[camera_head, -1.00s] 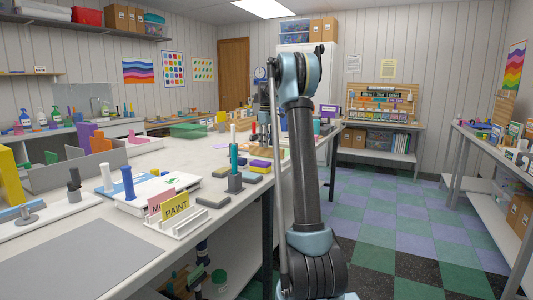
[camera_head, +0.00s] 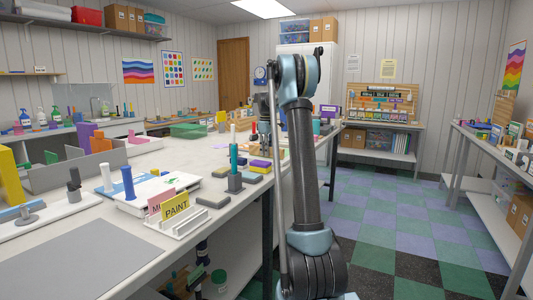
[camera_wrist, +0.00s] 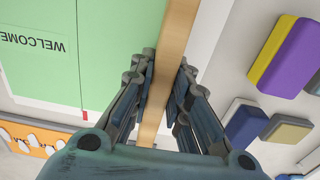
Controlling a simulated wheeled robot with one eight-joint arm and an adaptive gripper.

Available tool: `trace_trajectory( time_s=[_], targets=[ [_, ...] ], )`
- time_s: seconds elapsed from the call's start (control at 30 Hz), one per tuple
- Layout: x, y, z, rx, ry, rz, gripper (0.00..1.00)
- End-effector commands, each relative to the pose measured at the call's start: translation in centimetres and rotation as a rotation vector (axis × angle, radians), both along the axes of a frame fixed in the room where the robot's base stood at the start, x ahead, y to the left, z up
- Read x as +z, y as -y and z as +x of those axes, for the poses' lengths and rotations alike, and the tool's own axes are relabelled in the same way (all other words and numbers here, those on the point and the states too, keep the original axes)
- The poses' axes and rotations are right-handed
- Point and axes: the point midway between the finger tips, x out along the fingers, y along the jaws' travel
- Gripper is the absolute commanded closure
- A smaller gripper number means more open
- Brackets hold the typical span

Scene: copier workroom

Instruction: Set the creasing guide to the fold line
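A light wooden bar (camera_wrist: 177,35), which looks like the creasing guide, runs lengthwise through the middle of the wrist view. It lies along the right side of a green sheet (camera_wrist: 90,60) with the word WELCOME, upside down in this view. A small red mark (camera_wrist: 85,115) shows near the sheet's lower edge.
A yellow and purple block (camera_wrist: 285,55) and blue and tan blocks (camera_wrist: 245,125) lie to the right in the wrist view. A PAINT sign in a rack (camera_head: 176,207) and a blue-handled tool (camera_head: 128,182) stand on the long white table (camera_head: 200,160). Checkered floor (camera_head: 385,215) is clear at right.

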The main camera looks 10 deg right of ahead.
Motion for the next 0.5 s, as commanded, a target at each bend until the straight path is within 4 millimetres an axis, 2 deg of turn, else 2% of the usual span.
trace_trajectory(
  time_s=[0.17,0.5],
  targets=[
    [0.0,0.3,0.4,-0.001,0.0,0.0,1.0],
    [0.0,3.3,4.5,-0.001,0.0,0.0,1.0]
  ],
)
